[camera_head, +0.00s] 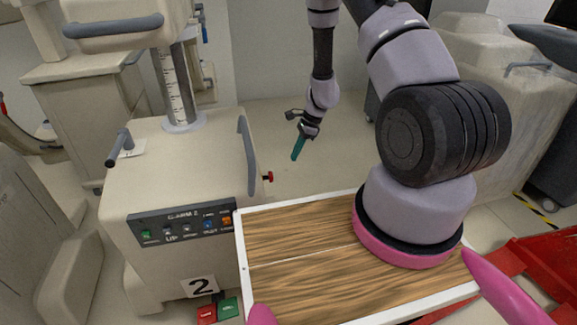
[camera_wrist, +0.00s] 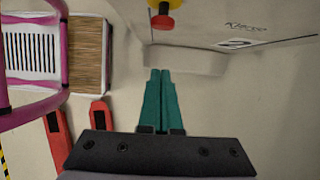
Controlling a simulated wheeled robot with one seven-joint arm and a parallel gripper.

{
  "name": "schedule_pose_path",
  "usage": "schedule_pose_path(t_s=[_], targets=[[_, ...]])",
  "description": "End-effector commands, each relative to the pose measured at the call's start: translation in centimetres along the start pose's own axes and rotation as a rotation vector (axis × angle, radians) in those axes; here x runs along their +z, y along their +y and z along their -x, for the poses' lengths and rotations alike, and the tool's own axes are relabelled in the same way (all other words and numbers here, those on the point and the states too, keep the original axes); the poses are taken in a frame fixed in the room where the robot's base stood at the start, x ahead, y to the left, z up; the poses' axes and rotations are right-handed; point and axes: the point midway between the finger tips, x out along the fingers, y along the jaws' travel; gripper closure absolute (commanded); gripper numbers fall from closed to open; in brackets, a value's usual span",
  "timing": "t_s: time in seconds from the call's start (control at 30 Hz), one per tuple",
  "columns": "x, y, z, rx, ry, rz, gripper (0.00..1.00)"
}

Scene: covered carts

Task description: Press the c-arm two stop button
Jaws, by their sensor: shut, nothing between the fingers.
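The cart labelled C-ARM 2 (camera_head: 150,185) stands at the left, pale and covered, with a dark front panel of small coloured buttons (camera_head: 185,228). A red stop button (camera_head: 268,177) sticks out from its right side. In the wrist view the red button (camera_wrist: 160,22) shows at the top centre, on a yellow base against the cart's side. My gripper (camera_head: 295,157) is to the right of the button in the head view, apart from it. Its teal fingers (camera_wrist: 160,72) are together and empty, pointing toward the button with a gap between.
A grey handle (camera_head: 248,155) runs along the cart's right edge near the button. A "2" placard (camera_head: 200,286), and red (camera_head: 206,314) and green (camera_head: 228,308) pedals are low at the front. Other covered carts (camera_head: 500,85) stand at right. Floor beside the button is clear.

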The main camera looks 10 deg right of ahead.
Motion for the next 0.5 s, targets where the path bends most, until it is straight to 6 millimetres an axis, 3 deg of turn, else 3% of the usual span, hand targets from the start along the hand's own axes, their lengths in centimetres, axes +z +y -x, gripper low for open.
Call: schedule_pose_path(t_s=[0.2, 0.5], targets=[[0.0, 0.0, 2.5, -0.001, 0.000, 0.000, 1.00], [0.0, 0.1, 2.9, 0.001, -0.001, 0.000, 1.00]])
